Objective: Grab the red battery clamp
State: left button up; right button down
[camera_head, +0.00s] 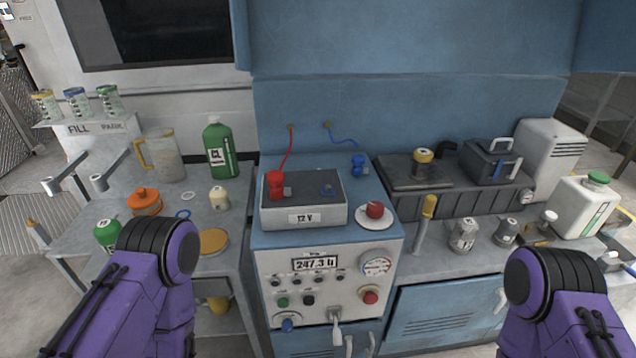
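The red battery clamp (276,183) sits at the left side of the top of a white and dark battery (308,213) marked 12 V. A red cable (287,150) runs from it up to the blue back panel. The blue clamp (358,163) rests on the blue cabinet top behind the battery's right side, apart from it, on a blue cable. A blue terminal (327,190) shows on the battery's right side. Purple and black links of my two arms show at the lower left and lower right, well apart from the clamp. Neither gripper's fingers can be seen.
A red button on a white plate (375,217) is right of the battery. A control panel with a display (316,264) is below. A green bottle (219,150) and an orange pot (145,201) stand left. A yellow-handled lever (427,210) and a white jug (583,208) are right.

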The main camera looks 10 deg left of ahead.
aim_at(276, 178)
jog(key=z, duration=2.95)
jog(key=k, duration=2.45)
jog(key=u, duration=1.1)
